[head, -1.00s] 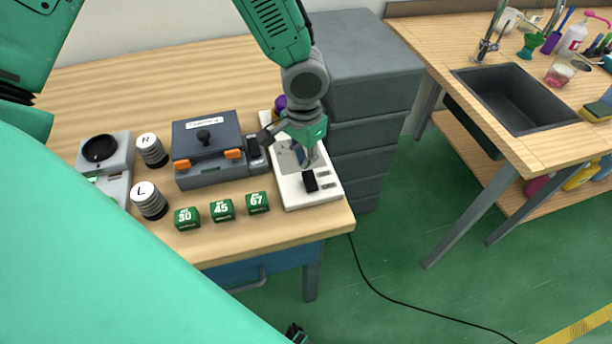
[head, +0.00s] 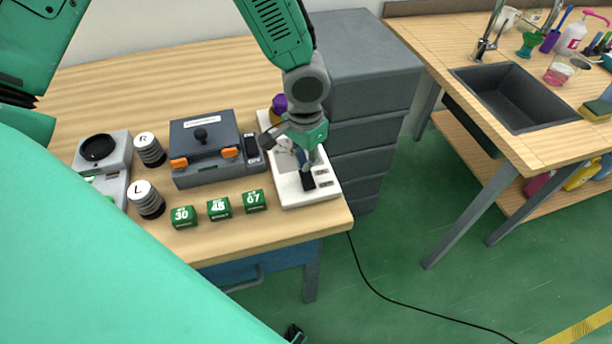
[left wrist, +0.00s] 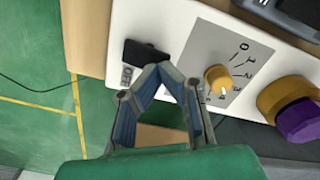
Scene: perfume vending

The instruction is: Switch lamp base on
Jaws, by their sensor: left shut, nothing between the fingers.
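The lamp base (head: 318,193) is a long white panel at the right edge of the wooden table. Its black rocker switch (head: 307,181) sits near the front end, and the switch also shows in the left wrist view (left wrist: 143,52). My left gripper (head: 304,167) is above the front part of the base, fingers pointing down at the switch. In the left wrist view its closed fingertips (left wrist: 158,70) meet at the switch's edge, with nothing between them. I cannot tell for sure whether they touch it. My right gripper is not in view.
An orange knob (left wrist: 217,78) on a grey numbered dial and a purple-and-yellow part (left wrist: 295,115) lie along the base. A dark grey box (head: 205,150) and green numbered cubes (head: 219,209) stand to the left. Grey drawers (head: 365,100) stand behind on the right.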

